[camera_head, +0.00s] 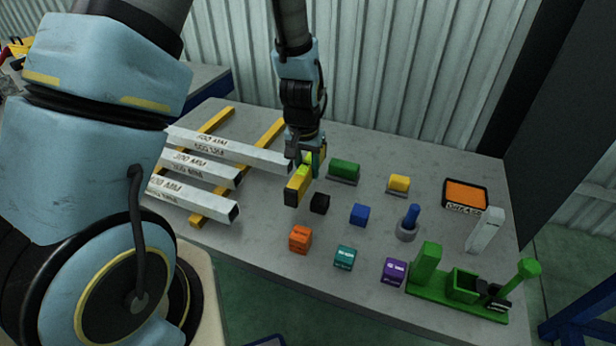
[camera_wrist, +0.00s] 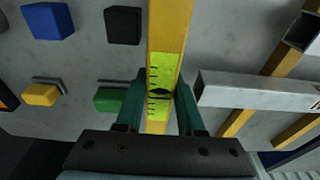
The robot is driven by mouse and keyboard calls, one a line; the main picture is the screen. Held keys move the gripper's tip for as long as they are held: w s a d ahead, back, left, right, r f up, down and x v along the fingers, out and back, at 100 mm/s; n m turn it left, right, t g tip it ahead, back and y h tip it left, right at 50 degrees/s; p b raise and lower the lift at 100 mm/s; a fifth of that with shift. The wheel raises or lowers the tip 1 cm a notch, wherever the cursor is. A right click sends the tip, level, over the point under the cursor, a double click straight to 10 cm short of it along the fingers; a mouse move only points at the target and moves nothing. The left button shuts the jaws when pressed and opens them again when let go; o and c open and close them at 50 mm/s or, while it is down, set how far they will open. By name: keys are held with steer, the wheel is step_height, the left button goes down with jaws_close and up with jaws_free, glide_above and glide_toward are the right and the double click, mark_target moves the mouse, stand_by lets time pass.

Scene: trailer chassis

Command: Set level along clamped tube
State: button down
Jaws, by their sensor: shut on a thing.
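My gripper (camera_head: 311,158) is shut on a yellow level (camera_head: 295,188) and holds it above the table, close to the ends of the white tubes. In the wrist view the level (camera_wrist: 172,28) runs away between the two green fingers (camera_wrist: 160,100), with its yellow-green vial between them. A green fixture (camera_head: 462,285) with an upright post stands at the table's front right; a dark piece shows on it, and I cannot tell whether a tube is clamped there. Several white square tubes (camera_head: 205,170) with length markings lie on yellow rails at the left. A short whitish upright piece (camera_head: 487,230) stands behind the fixture.
Several coloured blocks lie on the grey table: black (camera_head: 319,203), blue (camera_head: 359,214), orange (camera_head: 300,239), teal (camera_head: 344,257), purple (camera_head: 393,271), green (camera_head: 344,170) and yellow (camera_head: 399,184). A blue-handled tool (camera_head: 409,222) stands in a grey holder. An orange grease box (camera_head: 465,194) is at the back right.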

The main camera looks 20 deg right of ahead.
mark_target(306, 166)
steer(key=shift+f+p, duration=0.6)
steer(key=shift+f, duration=1.65)
steer(key=shift+f, duration=0.15)
steer(key=c, duration=0.5)
jaws_free()
steer(key=r+b, duration=0.1)
steer(key=r, duration=0.2)
steer(key=r+b, duration=0.1)
steer(key=r, duration=0.3)
steer(key=s+a+r+b, duration=0.1)
steer(key=r, duration=0.3)
steer(key=shift+s+r, duration=0.1)
steer(key=shift+a+r, duration=0.2)
steer(key=shift+r, duration=0.35)
